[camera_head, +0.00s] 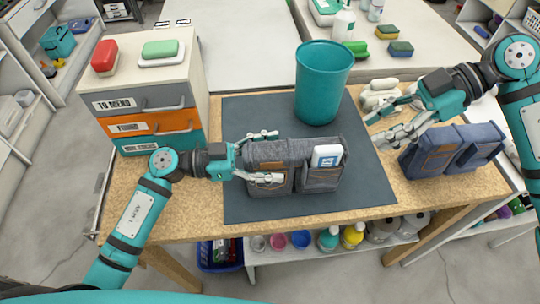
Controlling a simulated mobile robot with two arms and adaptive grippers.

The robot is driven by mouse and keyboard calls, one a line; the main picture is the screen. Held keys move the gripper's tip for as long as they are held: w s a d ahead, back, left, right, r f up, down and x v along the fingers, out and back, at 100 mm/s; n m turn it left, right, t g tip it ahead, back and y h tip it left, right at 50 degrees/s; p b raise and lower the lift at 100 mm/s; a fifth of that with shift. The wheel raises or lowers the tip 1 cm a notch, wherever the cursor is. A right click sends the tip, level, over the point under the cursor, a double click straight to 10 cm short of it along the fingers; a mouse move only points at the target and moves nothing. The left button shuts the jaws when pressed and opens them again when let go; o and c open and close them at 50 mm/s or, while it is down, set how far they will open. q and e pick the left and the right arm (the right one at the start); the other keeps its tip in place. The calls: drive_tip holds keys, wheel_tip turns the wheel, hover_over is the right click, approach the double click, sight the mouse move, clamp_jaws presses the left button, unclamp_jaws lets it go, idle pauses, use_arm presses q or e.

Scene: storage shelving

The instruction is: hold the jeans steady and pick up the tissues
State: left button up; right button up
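Grey folded jeans (268,152) stand on the dark mat, with two pockets facing me. The tissues (327,156), a small white pack with a blue label, sit in the right pocket, their upper part showing. My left gripper (278,156) is at the left end of the jeans, its fingers spread, one along the far upper edge and one across the front. I cannot tell whether they press on the cloth. My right gripper (374,131) is open and empty, above and to the right of the tissues. A second, blue folded pair of jeans (432,148) stands at the right.
A teal bin (322,82) stands on the mat (245,208) behind the grey jeans. White rolled items (380,88) lie behind my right gripper. A drawer unit (152,100) stands at the left. The mat's front strip is clear.

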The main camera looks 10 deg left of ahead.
use_arm(q)
clamp_jaws()
idle(0.3)
use_arm(e)
drive_tip(key=shift+o, duration=0.3)
